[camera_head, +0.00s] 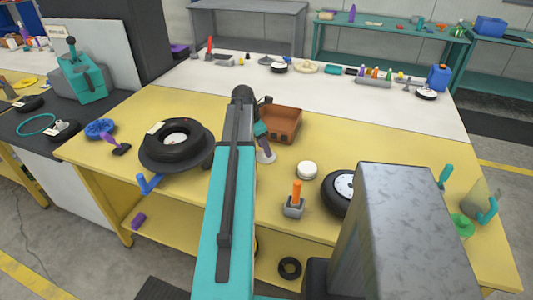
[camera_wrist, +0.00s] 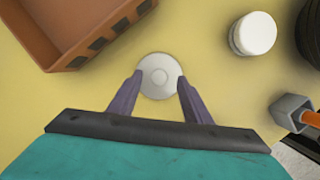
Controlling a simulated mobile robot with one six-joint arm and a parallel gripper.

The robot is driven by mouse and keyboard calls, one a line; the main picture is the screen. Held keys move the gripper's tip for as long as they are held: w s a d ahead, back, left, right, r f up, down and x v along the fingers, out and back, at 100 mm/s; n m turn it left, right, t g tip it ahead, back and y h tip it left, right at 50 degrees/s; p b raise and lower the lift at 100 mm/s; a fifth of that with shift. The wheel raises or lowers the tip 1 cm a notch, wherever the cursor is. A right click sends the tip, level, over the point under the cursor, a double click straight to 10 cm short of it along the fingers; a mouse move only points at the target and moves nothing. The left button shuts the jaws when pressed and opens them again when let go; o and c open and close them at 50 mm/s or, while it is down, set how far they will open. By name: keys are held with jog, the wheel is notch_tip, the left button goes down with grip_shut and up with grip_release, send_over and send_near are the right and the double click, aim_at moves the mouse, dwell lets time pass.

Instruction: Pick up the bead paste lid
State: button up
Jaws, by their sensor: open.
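A round pale grey lid with a small raised centre lies flat on the yellow bench top; I take this lid (camera_wrist: 159,70) to be the bead paste lid. In the head view the lid (camera_head: 267,157) shows just below my gripper (camera_head: 263,143). In the wrist view my gripper (camera_wrist: 160,82) is open, with its two purple fingers on either side of the lid's near half. I cannot tell whether the fingers touch it. A white round tub (camera_wrist: 254,34) stands to the right; the tub (camera_head: 307,170) also shows in the head view.
A brown open bin (camera_head: 283,126) stands just behind the lid, its wall (camera_wrist: 90,50) close at upper left in the wrist view. A grey block with an orange handle (camera_head: 295,205) and a wheel (camera_head: 340,192) stand to the right. A large tyre (camera_head: 176,145) lies left.

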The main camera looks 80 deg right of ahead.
jog(key=shift+x, duration=0.95)
jog(key=c, duration=1.1)
